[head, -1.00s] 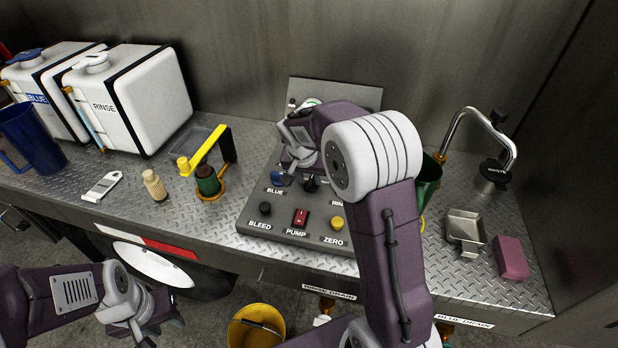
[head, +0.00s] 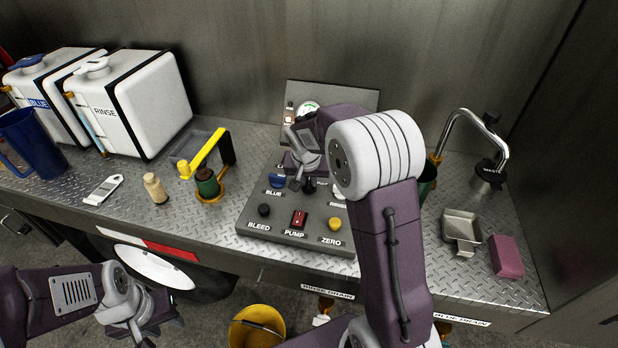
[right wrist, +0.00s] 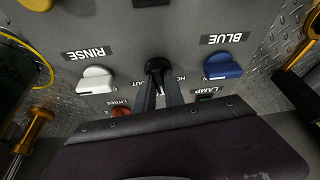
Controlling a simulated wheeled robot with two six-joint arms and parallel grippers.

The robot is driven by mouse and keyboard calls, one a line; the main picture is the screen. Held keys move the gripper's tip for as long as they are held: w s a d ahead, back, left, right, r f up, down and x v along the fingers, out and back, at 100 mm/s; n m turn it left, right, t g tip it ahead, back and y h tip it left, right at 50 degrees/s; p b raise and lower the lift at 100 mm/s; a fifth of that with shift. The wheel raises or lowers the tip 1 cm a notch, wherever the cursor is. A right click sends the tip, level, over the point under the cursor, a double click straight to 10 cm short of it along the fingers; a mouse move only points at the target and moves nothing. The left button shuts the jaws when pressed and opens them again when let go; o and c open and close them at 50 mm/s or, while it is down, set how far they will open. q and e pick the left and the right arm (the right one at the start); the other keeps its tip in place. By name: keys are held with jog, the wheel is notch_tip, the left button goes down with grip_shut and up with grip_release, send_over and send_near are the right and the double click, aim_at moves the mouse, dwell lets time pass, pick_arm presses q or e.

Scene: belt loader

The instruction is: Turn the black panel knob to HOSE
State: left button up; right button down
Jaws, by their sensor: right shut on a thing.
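The black panel knob (head: 309,186) stands on the grey control panel (head: 263,228), between the blue and white knobs. In the right wrist view the black knob (right wrist: 156,66) is at the tips of my right gripper (right wrist: 159,84), whose two dark fingers are shut on it. The HOSE label beside it is partly covered by a finger, so the knob's exact setting cannot be read. In the head view my right gripper (head: 301,182) reaches down over the panel. My left gripper (head: 160,322) hangs low at the lower left, away from the panel; its jaw opening is unclear.
The blue knob (head: 277,181), red PUMP switch (head: 299,219), BLEED knob (head: 264,210) and yellow ZERO knob (head: 335,224) are close by. In the right wrist view the white RINSE knob (right wrist: 96,79) is beside the black one. A yellow-handled valve (head: 206,153) stands left of the panel.

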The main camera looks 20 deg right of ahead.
jog(key=n+p, duration=0.1)
jog(key=n+y+p, duration=0.1)
jog(key=shift+s+r+n, duration=0.15)
jog(key=shift+r+n, duration=0.15)
jog(key=shift+d+f+n+t+y+p, duration=0.1)
jog(key=shift+n+t+y+p, duration=0.2)
jog(key=shift+n+p, duration=0.45)
jog(key=shift+f+n+y, duration=0.2)
jog(key=shift+n+y, duration=0.1)
jog(key=shift+n, duration=0.35)
jog(key=shift+n+y+b, duration=0.3)
jog(key=shift+n+b, duration=0.45)
jog(key=shift+n, duration=0.25)
jog(key=c, duration=1.5)
grip_release()
jog(key=shift+c, duration=0.2)
jog(key=shift+o, duration=0.5)
jog(key=shift+s+r, duration=0.15)
jog(key=shift+s, duration=0.05)
jog(key=shift+w, duration=0.1)
